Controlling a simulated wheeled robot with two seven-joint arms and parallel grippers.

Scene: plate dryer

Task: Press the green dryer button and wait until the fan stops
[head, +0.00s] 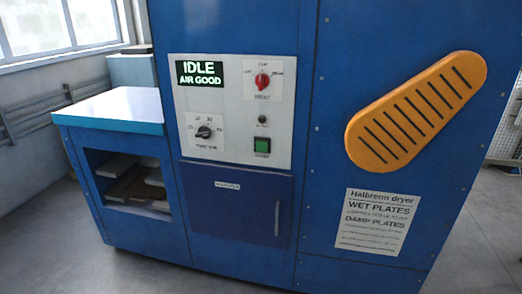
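The dryer (330,130) is a large blue cabinet in the middle of the head view. Its pale control panel (220,125) faces me. The green button (262,145) sits low on the panel's right side, in a dark square frame. The display (200,74) reads IDLE and AIR GOOD. A red knob (262,81) is at the panel's upper right and a black knob (204,132) at its lower left. A small dark round part (262,119) lies above the green button. The fan itself does not show. Neither of my grippers is in view.
A side table with a pale top (112,106) and an open shelf (130,183) adjoins the dryer's left. An orange slotted cover (415,110) projects at the right, above an instruction sign (376,221). A blue door with a handle (277,218) is below the panel. Grey floor (475,245) is clear.

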